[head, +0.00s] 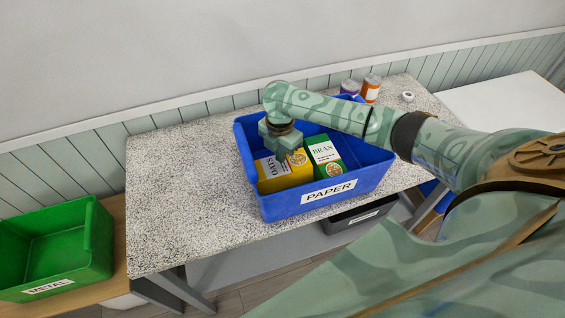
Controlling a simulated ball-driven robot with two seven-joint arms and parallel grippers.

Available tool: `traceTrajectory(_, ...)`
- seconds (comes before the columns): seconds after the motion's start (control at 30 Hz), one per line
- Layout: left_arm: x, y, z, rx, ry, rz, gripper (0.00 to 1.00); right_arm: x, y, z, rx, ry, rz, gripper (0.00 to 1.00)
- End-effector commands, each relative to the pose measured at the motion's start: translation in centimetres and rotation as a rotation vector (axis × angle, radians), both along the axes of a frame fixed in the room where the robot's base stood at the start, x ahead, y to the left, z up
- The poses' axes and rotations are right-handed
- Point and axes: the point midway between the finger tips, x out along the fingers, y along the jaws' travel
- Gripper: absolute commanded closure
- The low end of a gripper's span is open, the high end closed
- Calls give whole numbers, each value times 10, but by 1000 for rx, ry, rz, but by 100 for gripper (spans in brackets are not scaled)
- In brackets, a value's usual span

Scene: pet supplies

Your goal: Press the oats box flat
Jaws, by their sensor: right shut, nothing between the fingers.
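The oats box (284,176) is yellow with a white label reading OATS. It stands in the blue bin (313,201) labelled PAPER, beside a green bran box (325,155). My right gripper (282,156) is shut and empty, pointing down over the oats box. Its fingers hide part of the box's top and far side. I cannot tell whether the fingers touch the box. The oats box looks full in shape, not flattened. My left gripper is not in view.
A green bin (58,246) labelled METAL stands at the left on a wooden surface. Cans (371,88) and a small white round thing (408,96) sit behind the blue bin. The speckled table (180,190) is clear left of the blue bin. A white table (510,101) is at the right.

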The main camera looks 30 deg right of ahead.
Motion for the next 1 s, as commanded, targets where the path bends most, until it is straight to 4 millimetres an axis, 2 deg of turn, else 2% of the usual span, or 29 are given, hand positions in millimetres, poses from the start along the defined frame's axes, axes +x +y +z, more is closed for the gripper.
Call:
traceTrajectory(0.57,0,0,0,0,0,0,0,0,0,-1,0,0,0,100)
traceTrajectory(1.0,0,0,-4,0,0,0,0,0,0,-17,0,1,0,100)
